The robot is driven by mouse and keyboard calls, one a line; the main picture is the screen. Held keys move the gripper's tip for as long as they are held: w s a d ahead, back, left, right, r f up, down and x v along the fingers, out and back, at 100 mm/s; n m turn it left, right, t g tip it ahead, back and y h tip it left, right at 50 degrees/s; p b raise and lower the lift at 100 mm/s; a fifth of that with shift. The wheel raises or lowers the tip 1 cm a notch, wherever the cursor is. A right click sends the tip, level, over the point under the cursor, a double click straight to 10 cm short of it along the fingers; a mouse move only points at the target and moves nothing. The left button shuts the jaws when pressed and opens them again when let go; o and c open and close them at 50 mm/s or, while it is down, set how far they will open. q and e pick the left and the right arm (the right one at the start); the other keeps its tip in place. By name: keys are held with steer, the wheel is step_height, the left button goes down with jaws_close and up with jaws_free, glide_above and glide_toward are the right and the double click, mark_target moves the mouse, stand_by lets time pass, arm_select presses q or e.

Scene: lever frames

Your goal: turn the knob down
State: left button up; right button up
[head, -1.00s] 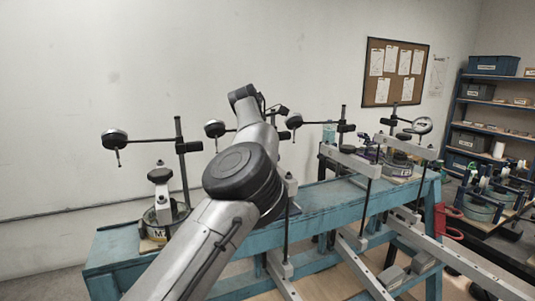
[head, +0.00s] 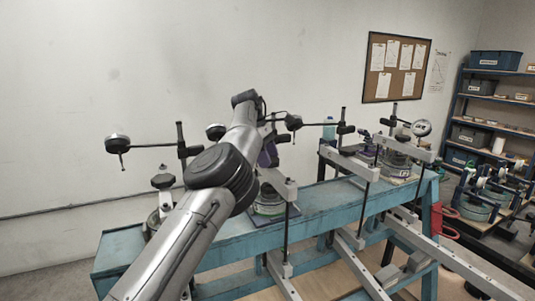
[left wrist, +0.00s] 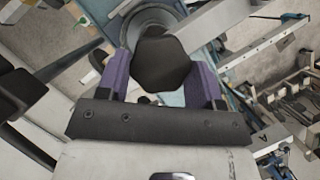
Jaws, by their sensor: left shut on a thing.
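The knob (left wrist: 160,62) is black and rounded in the left wrist view, set on a grey round base (left wrist: 150,20). My left gripper (left wrist: 160,76) has its purple fingers on both sides of the knob and is shut on it. In the head view, my left gripper (head: 268,152) shows partly beyond my arm, above the middle lever frame (head: 268,202). My arm hides the knob there. My right gripper is not in view.
The blue bench (head: 225,232) carries other lever frames; one with a black knob (head: 163,181) stands at the left. Gauges on stands (head: 117,144) rise behind. Metal bars (head: 285,190) and thin rods cross the bench front. A shelf (head: 478,125) stands at right.

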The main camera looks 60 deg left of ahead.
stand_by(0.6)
arm_select(q)
steer(key=o, duration=0.9)
steer(key=shift+s+a+r+p, duration=0.1)
steer(key=shift+r+p, duration=0.25)
steer(key=shift+r, duration=0.15)
steer(key=shift+p+v, duration=5.4)
steer(key=shift+v, duration=0.95)
